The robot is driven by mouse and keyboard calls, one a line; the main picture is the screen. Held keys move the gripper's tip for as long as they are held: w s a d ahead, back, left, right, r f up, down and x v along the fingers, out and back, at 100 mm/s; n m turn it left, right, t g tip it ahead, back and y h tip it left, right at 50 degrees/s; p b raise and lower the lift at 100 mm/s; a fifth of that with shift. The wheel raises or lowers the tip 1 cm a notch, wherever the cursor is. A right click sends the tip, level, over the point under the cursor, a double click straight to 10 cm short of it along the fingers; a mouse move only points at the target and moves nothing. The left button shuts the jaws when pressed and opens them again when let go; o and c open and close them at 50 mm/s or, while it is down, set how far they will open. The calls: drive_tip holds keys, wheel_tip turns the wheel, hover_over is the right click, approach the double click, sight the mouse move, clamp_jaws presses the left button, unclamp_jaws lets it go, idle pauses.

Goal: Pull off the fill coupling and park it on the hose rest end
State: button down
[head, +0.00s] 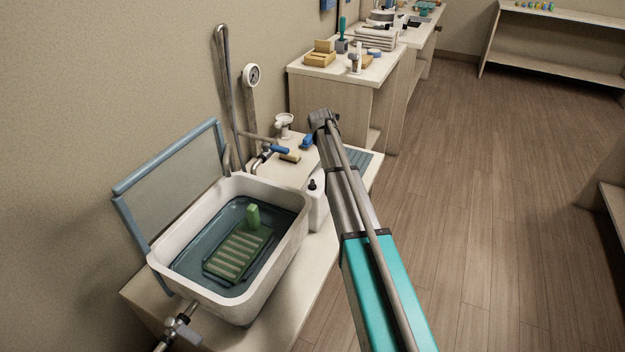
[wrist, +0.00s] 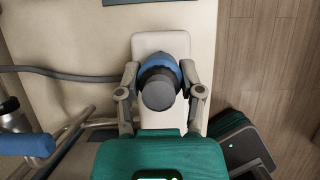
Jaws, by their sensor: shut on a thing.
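In the wrist view the fill coupling (wrist: 160,88), a dark grey round end with a blue collar, sits between the two fingers of my gripper (wrist: 158,90). The fingers close on it from left and right. A white rounded block lies beneath it in this view (wrist: 160,42); I cannot tell whether they touch. A grey hose (wrist: 55,74) runs left from near the coupling. In the head view my arm covers most of the gripper area, and a small blue part (head: 307,141) shows beside it. I cannot identify the hose rest end with certainty.
A white basin (head: 290,275) with dark liquid and a green slotted piece (head: 238,252) stands at the front left. A blue-handled valve (head: 279,149), a gauge (head: 251,75) and a tall looped pipe (head: 222,80) stand behind it. The floor to the right is clear.

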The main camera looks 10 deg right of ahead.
drive_tip(key=shift+f+b, duration=1.05)
drive_tip(key=shift+f, duration=0.05)
idle(0.4)
drive_tip(key=shift+c, duration=0.8)
unclamp_jaws()
drive_tip(key=shift+r, duration=0.25)
drive_tip(key=shift+s+a+r+p, duration=0.2)
drive_tip(key=shift+s+r+p, duration=0.1)
drive_tip(key=shift+r+p, duration=0.5)
drive_tip(key=shift+s+a+r+p, duration=0.1)
drive_tip(key=shift+s+r+p, duration=0.05)
drive_tip(key=shift+p, duration=0.25)
drive_tip(key=shift+p+v, duration=2.2)
drive_tip(key=shift+v, duration=0.3)
drive_tip(key=shift+r, duration=0.2)
drive_tip(key=shift+s, duration=0.1)
